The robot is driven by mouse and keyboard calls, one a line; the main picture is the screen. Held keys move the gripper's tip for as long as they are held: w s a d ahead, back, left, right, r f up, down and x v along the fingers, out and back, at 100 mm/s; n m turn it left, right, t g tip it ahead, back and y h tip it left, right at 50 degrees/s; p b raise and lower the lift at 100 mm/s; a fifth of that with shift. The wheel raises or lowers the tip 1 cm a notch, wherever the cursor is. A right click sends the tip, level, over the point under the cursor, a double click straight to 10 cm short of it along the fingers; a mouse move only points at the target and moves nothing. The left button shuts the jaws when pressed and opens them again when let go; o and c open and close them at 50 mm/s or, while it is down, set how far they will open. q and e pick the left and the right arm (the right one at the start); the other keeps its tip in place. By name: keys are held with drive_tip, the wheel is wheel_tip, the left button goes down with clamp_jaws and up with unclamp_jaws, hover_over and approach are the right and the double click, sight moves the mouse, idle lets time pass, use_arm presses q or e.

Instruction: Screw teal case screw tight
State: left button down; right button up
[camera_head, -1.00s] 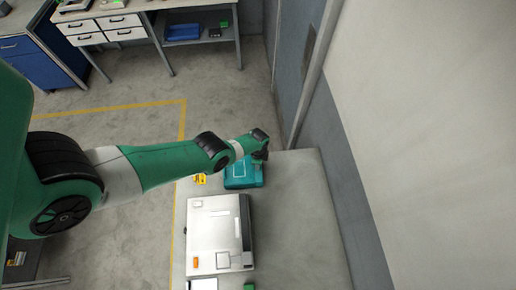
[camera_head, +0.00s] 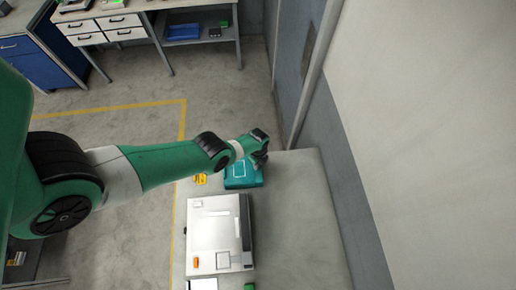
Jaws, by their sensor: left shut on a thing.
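The teal case (camera_head: 241,176) lies flat on the grey table near its far left end, with a pale rectangular outline on its top. My left gripper (camera_head: 260,160) is at the case's upper right corner, pointing down. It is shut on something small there. The screw itself is too small or hidden by the gripper to make out. My right gripper is out of view.
A white machine (camera_head: 214,234) stands on the table (camera_head: 302,215) just in front of the case. A yellow item (camera_head: 200,180) lies left of the case. A grey wall runs along the right. The table's right side is clear.

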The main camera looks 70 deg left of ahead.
use_arm(q)
drive_tip(key=c, duration=0.7)
unclamp_jaws()
